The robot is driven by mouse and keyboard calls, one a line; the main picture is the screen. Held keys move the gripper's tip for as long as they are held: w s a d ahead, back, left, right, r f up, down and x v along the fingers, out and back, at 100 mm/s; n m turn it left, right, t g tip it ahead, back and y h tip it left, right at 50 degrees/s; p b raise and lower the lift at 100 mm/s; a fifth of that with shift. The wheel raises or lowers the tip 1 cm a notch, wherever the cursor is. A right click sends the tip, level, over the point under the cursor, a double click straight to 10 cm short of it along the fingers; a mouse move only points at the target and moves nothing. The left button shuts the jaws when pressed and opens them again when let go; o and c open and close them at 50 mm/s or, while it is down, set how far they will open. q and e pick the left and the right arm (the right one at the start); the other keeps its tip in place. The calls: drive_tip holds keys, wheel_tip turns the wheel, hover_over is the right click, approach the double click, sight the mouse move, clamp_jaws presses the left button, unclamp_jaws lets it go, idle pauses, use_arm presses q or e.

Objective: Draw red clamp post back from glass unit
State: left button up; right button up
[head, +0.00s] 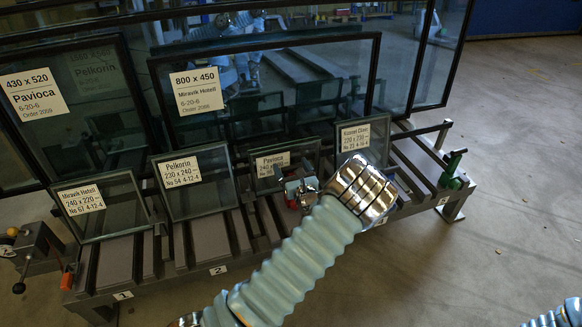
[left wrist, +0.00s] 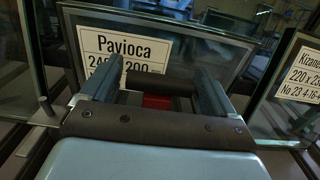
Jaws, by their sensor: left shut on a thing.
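The red clamp post (head: 291,190) stands at the rack's front, in front of the small Pavioca glass unit (head: 272,166). My left gripper (head: 302,188) is at the post, and my wrist partly covers it. In the left wrist view my left gripper (left wrist: 155,88) has its two fingers on either end of a dark bar, shut on it. A red part of the post (left wrist: 157,101) shows just below the bar. The Pavioca glass unit (left wrist: 190,50) leans upright behind it. I cannot tell whether the post touches the glass. My right gripper is not in view.
Other small labelled glass units lean on the rack: Pelkorin (head: 195,181), Miravik Hotell (head: 100,207) and one at right (head: 362,141). Larger panes (head: 265,85) stand behind. A green clamp post (head: 453,167) is at the rack's right end. Floor at right (head: 520,180) is clear.

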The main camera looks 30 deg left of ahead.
use_arm(q)
drive_tip(key=p+v, duration=0.2)
drive_tip(key=v, duration=0.9)
drive_tip(key=shift+s+d+p, duration=0.15)
drive_tip(key=shift+d+p, duration=0.05)
drive_tip(key=shift+p, duration=0.2)
drive_tip(key=shift+f, duration=0.15)
drive_tip(key=o, duration=1.2)
drive_tip(key=shift+o, duration=0.2)
drive_tip(key=v, duration=1.4)
drive_tip(key=shift+a, duration=0.1)
